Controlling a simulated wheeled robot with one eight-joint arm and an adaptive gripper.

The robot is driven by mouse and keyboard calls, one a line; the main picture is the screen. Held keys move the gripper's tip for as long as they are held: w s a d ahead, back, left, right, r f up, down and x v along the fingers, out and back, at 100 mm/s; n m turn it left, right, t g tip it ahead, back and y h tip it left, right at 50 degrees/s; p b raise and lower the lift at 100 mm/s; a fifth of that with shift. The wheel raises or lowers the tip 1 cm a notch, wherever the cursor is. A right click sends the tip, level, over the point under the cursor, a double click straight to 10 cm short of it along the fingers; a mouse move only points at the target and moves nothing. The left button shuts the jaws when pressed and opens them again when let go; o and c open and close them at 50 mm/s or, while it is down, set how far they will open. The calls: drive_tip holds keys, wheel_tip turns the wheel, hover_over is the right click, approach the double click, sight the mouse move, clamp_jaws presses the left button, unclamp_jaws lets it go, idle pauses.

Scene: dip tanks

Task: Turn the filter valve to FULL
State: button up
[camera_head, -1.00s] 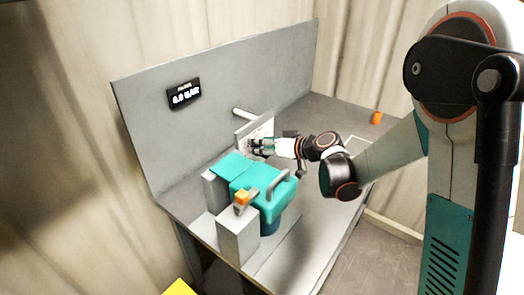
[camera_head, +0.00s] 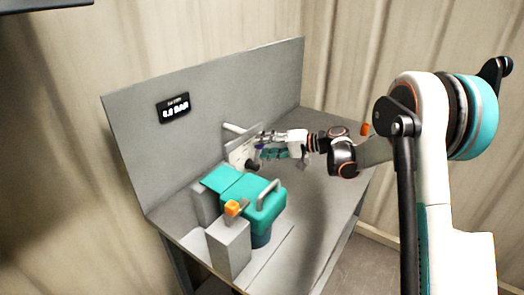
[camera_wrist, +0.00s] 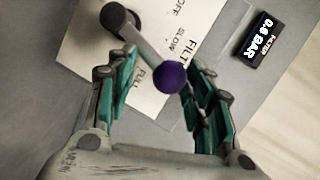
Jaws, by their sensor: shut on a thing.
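The filter valve is a grey lever (camera_wrist: 145,42) with a purple ball knob (camera_wrist: 169,77) on a dark pivot (camera_wrist: 118,16), over a white label plate (camera_wrist: 90,50) marked OFF, SLOW and FULL. In the wrist view the lever points between SLOW and FULL. My gripper (camera_wrist: 165,82) is shut on the lever, its two teal-padded fingers on either side of the knob. In the head view my gripper (camera_head: 262,145) is at the upper right of the plate (camera_head: 238,154), with a bit of purple between its fingers; the pivot (camera_head: 253,164) shows below.
A teal housing (camera_head: 255,202) with a grey handle stands in front of the plate. A grey block with an orange-topped lever (camera_head: 232,208) stands nearer. A pressure display (camera_head: 172,107) hangs on the grey back panel (camera_head: 200,140). The bench right of the housing is clear.

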drive_tip(key=f+m, duration=0.1)
drive_tip(key=w+d+f+m+y+b, duration=0.1)
drive_tip(key=w+f+m+g+b, duration=0.1)
drive_tip(key=shift+d+y, duration=0.3)
drive_tip(key=shift+y, duration=0.1)
drive_tip(key=shift+c, duration=0.2)
drive_tip(key=shift+f+m, duration=0.1)
drive_tip(key=shift+m, duration=0.5)
drive_tip(key=shift+y, duration=0.3)
drive_tip(key=o, duration=1.2)
drive_tip(key=shift+c, duration=0.2)
drive_tip(key=shift+o, duration=1.4)
drive_tip(key=shift+w+a+f, duration=0.1)
drive_tip(key=shift+w, duration=0.1)
drive_tip(key=shift+d, duration=0.2)
drive_tip(key=v, duration=1.2)
